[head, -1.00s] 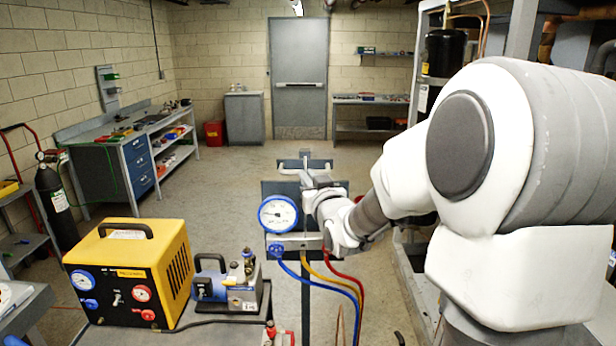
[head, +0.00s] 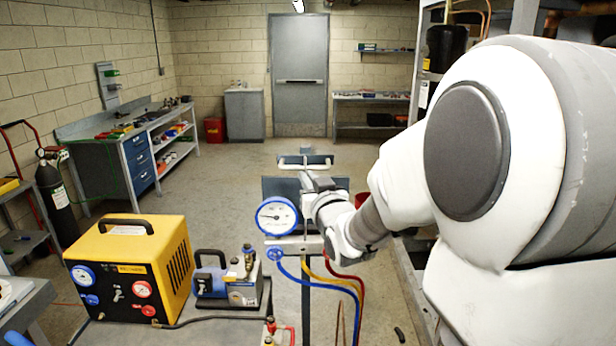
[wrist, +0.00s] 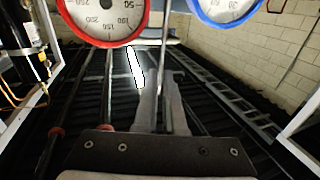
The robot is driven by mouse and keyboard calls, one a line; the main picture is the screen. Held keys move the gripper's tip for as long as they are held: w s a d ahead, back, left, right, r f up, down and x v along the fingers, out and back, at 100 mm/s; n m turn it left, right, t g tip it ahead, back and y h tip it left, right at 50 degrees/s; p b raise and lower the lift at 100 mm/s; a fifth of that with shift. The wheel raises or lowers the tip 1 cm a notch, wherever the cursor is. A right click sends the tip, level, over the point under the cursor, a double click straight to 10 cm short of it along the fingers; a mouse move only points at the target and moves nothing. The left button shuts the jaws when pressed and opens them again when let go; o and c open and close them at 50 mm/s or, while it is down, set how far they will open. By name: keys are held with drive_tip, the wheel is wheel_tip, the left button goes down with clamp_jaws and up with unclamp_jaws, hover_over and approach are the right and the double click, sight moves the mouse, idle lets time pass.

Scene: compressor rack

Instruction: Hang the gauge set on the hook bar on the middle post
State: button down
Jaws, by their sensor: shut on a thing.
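The gauge set (head: 277,216) hangs from my gripper (head: 318,190), upright in the head view, with a blue-rimmed gauge, a silver manifold and blue, yellow and red hoses. In the wrist view its red-rimmed gauge (wrist: 103,18) and blue-rimmed gauge (wrist: 226,8) are at the top edge. My gripper is shut on the set; the fingertips are partly hidden in the head view. A pale bar (head: 305,161), seemingly the hook bar, shows just above and beyond my gripper. Whether the set touches it, I cannot tell.
A yellow recovery machine (head: 128,268) and a small vacuum pump (head: 229,283) stand on a surface at lower left. A workbench (head: 125,150) is along the left wall, and a rack frame is at right behind my arm. The floor toward the grey door (head: 299,75) is mostly clear.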

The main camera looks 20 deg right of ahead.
drive_tip(key=shift+s+a+r, duration=0.1)
drive_tip(key=shift+s+a, duration=0.25)
drive_tip(key=shift+s, duration=0.45)
drive_tip(key=shift+s+a+r, duration=0.1)
drive_tip(key=shift+s+a, duration=0.2)
drive_tip(key=shift+s, duration=0.45)
drive_tip(key=shift+s+a, duration=0.35)
drive_tip(key=shift+s, duration=0.45)
drive_tip(key=shift+w+f, duration=0.1)
